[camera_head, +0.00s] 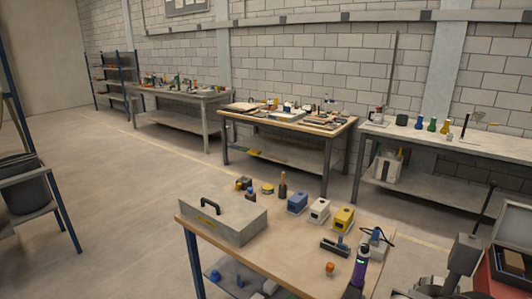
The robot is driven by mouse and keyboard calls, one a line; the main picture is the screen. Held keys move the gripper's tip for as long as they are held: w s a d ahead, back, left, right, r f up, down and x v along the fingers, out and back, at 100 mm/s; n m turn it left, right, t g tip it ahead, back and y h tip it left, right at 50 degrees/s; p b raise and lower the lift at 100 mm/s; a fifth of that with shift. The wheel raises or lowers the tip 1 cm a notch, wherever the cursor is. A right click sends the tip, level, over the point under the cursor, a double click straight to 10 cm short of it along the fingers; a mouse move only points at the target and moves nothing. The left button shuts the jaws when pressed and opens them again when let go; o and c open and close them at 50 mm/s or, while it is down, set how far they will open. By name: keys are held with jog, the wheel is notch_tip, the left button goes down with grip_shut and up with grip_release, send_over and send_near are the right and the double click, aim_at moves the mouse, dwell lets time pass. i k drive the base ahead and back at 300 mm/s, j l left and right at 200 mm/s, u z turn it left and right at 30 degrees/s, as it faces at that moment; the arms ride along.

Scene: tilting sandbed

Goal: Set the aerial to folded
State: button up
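I cannot tell for certain which thing carries the aerial. At the lower right, a grey block-shaped device (465,254) has a thin dark rod (485,205) slanting up from its top; this may be the aerial, standing raised.
The near wooden table (215,232) holds a grey toolbox (222,222), a blue box (297,203), a white box (319,210), a yellow box (343,219) and an orange knob (330,268). An open case (510,262) is at right. Cluttered benches line the wall.

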aim_at(493, 185)
jog(key=z, duration=1.35)
jog(key=i+l+z, duration=0.1)
jog(key=i+z, duration=0.6)
jog(key=i, duration=0.05)
